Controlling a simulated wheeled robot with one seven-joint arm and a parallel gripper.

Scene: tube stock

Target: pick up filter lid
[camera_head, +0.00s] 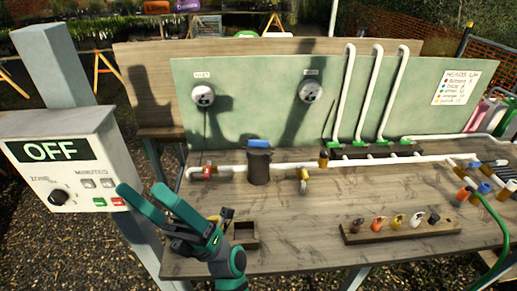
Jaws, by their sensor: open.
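A dark upright filter cylinder (259,168) stands on the bench in line with a white pipe. A blue piece (259,143) sits on top of it and looks like the filter lid. Its fine shape is too small to tell. My green gripper (142,190) is open and empty, with its fingers pointing up and left. It is in the left foreground, in front of the control box, well left of the filter and apart from it.
A control box reading OFF (65,160) on a grey post stands close behind my gripper. A small wooden tray (245,234) lies at the bench's front. A wooden rack (400,232) holds several small parts. White pipes with a red-handled valve (207,172) flank the filter.

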